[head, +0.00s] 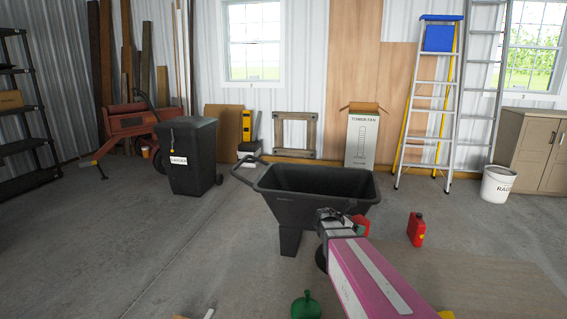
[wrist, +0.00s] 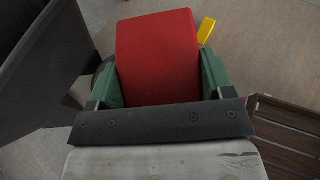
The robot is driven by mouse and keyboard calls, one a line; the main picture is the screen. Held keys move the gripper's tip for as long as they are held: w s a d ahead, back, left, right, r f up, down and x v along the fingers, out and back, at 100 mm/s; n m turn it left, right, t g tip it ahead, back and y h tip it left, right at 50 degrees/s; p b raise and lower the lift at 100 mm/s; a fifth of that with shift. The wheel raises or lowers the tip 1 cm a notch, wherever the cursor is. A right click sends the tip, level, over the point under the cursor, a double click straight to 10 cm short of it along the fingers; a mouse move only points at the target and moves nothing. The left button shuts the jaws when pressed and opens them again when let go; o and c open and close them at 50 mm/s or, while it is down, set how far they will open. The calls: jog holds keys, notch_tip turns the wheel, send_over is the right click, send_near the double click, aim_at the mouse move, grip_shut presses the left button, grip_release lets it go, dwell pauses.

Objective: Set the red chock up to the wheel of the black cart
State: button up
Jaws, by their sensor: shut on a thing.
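The black cart (head: 310,207) stands mid-floor in the head view, with its tub open upward. The side of its tub fills the left of the wrist view (wrist: 40,65). My gripper (wrist: 160,80) is shut on the red chock (wrist: 158,45), with a green finger on each side of it. In the head view, a bit of the red chock (head: 362,225) shows at the cart's near right, beside my pink and white arm. A dark rounded shape behind the left finger may be the cart's wheel; most of it is hidden. I cannot tell whether the chock touches it.
A red fuel can (head: 416,230) stands on the floor right of the cart. A green object (head: 305,306) lies at the near edge. A brown slatted object (wrist: 290,130) is at the wrist view's right. A black bin (head: 188,160) stands at back left.

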jog(key=s+a+r+n+t+y, duration=0.1)
jog(key=s+a+r+n+t, duration=0.1)
jog(key=s+a+r, duration=0.7)
jog(key=shift+s+a+r+n+t+y, duration=0.15)
jog(key=shift+a+r+n+t+y, duration=0.25)
jog(key=shift+a+r, duration=0.45)
jog(key=shift+d, duration=0.1)
